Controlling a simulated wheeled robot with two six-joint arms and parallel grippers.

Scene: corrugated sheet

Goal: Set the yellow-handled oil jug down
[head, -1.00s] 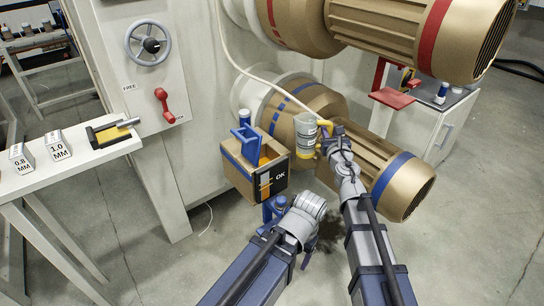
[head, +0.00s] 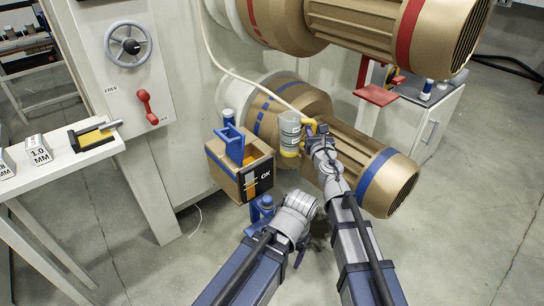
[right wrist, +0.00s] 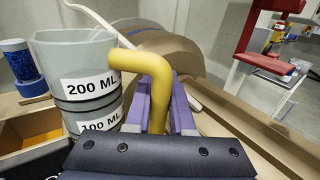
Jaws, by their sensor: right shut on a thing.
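The oil jug (head: 290,130) is a clear cup with grey bands and a bent yellow handle. My right gripper (head: 314,131) is shut on that handle. In the right wrist view the handle (right wrist: 128,62) runs down between the purple fingers (right wrist: 160,110), and the jug (right wrist: 72,80) appears upright, marked 200 ML and 100 ML. It shows in front of the lower gold motor; whether its base touches anything is hidden. My left gripper (head: 268,208) is low, below the cardboard box; its fingertips are not clear.
A cardboard box (head: 222,172) marked OK, holding a blue-handled item (head: 231,145), is left of the jug. The lower gold motor (head: 365,165) lies behind and right. A white table (head: 60,172) with marked blocks is at left. A red stand (head: 375,94) is at right.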

